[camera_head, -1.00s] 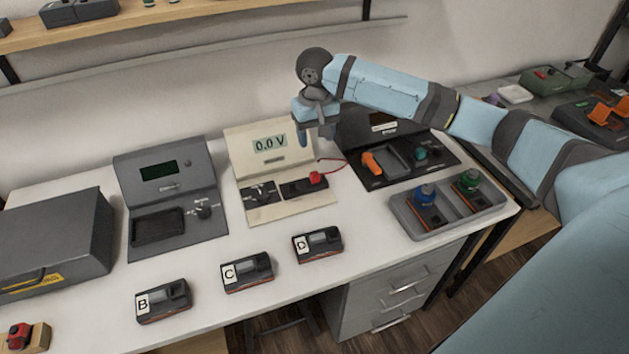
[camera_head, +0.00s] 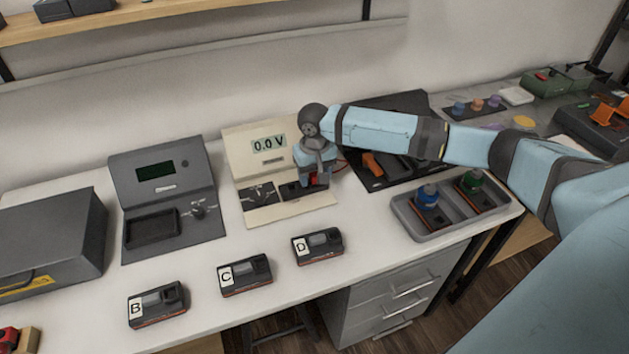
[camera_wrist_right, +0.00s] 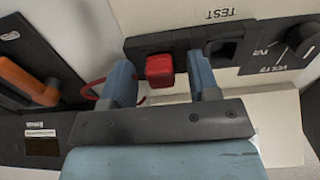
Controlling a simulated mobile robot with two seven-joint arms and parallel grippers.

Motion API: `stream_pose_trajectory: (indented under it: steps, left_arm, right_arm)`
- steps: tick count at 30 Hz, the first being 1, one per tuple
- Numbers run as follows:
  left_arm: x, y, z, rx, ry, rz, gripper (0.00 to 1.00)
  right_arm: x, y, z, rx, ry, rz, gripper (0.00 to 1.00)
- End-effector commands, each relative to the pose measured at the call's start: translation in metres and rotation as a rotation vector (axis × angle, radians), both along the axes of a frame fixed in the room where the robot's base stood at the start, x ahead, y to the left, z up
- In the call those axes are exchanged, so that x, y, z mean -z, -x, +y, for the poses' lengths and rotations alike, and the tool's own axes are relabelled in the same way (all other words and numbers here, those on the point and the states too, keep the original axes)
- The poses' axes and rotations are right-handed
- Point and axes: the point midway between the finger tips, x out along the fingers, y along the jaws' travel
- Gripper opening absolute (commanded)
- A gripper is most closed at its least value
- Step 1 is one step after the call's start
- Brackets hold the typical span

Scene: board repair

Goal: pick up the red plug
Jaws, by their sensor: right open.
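The red plug (camera_wrist_right: 160,70) sits in the dark test strip on the cream meter (camera_head: 258,150), which reads 0.0 V. A red lead runs from the plug's side to the left in the right wrist view. My right gripper (camera_head: 316,182) is lowered over the plug and largely hides it in the head view. In the right wrist view the two blue fingers of the right gripper (camera_wrist_right: 160,78) are open, one on each side of the plug, with a gap on both sides. My left gripper is not in view.
A dark grey tester (camera_head: 165,170) stands left of the meter. Modules B (camera_head: 158,305), C (camera_head: 245,275) and D (camera_head: 318,246) lie along the table front. A grey tray (camera_head: 405,212) holds a blue-knobbed and a green-knobbed module. A black unit with an orange lever (camera_head: 371,161) is close right of the gripper.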

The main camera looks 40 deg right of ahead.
Motion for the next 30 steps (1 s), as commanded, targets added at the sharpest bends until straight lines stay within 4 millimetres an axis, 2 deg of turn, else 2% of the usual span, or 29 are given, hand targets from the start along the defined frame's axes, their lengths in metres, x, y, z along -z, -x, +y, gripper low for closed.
stream_pose_trajectory:
  steps: [6, 13, 14, 23, 26, 30]
  left_arm:
    - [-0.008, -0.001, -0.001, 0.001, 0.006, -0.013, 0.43]
    - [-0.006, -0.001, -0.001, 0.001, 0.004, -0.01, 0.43]
    - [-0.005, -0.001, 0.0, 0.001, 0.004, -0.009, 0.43]
    - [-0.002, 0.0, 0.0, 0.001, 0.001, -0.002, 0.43]
    - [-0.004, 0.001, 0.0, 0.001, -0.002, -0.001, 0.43]
    - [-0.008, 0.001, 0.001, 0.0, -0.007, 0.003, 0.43]
  right_arm:
    - [0.002, 0.0, 0.0, 0.0, 0.0, -0.001, 0.55]
    - [0.001, 0.0, 0.0, 0.0, 0.0, -0.001, 0.02]
    - [0.001, 0.0, 0.0, 0.0, 0.0, -0.001, 0.0]
    - [-0.003, 0.0, 0.0, 0.0, -0.001, -0.002, 0.0]
    - [-0.015, -0.001, 0.0, 0.0, -0.002, -0.005, 0.0]
    - [-0.045, -0.001, 0.0, 0.0, -0.002, -0.006, 0.0]
